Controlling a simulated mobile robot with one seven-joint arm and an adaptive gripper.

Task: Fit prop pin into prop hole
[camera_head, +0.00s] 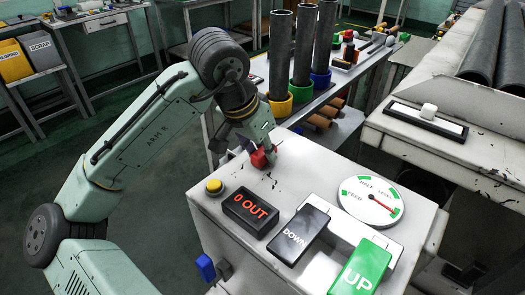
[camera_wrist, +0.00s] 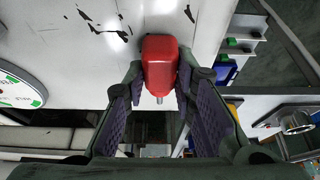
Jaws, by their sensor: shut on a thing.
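The prop pin, a red block-like handle (camera_wrist: 160,60) with a short grey metal tip, sits between the two fingers of my gripper (camera_wrist: 161,82) in the wrist view. My gripper (camera_head: 262,149) is shut on the red handle, which also shows in the head view (camera_head: 259,159) close over the far end of the white machine top (camera_head: 235,178). I cannot tell whether the pin touches that surface. The prop hole cannot be made out for sure; dark marks on the white surface look like worn paint.
The machine top carries a yellow button (camera_head: 214,186), a black "0 OUT" display (camera_head: 250,212), a black DOWN pedal (camera_head: 298,236), a green UP pedal (camera_head: 361,268) and a round dial (camera_head: 371,201). Tall dark tubes (camera_head: 303,45) stand in coloured cups behind my gripper.

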